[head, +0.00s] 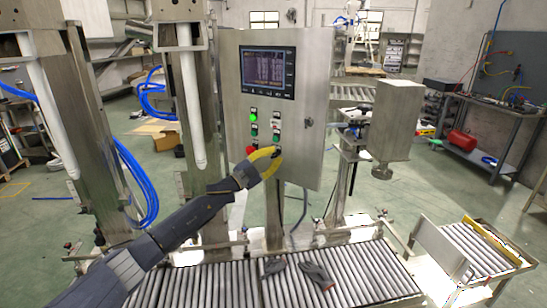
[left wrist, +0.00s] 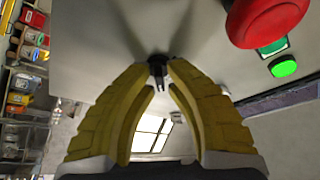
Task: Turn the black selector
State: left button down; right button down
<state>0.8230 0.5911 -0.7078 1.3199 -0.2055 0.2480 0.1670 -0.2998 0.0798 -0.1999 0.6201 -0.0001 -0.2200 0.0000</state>
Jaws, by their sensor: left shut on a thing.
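The black selector (left wrist: 158,61) sits on the panel face, between my left fingertips in the left wrist view. My left gripper (left wrist: 159,72) has yellow fingers, and their tips are shut on the selector from both sides. In the head view my left gripper (head: 278,153) reaches up to the lower right of the button area on the grey control cabinet (head: 310,90), and its fingers mostly cover the selector there. The angle of the selector is hard to read. My right gripper is in neither view.
A red mushroom button (left wrist: 268,18) and a lit green button (left wrist: 284,67) are close beside the fingers. A screen (head: 267,72) is above the buttons. A roller conveyor (head: 340,275) with dark gloves (head: 317,274) runs below.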

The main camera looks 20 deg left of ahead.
pick_arm(q)
jog(key=shift+r, duration=0.2)
jog(key=c, duration=1.5)
grip_release()
jog(key=shift+d, duration=0.1)
jog(key=shift+c, duration=0.2)
jog(key=shift+f, duration=0.1)
jog(key=shift+s+a+f, duration=0.15)
jog(key=shift+s+a, duration=0.05)
jog(key=v, duration=1.1)
jog(key=shift+s, duration=0.2)
jog(key=shift+a, duration=0.1)
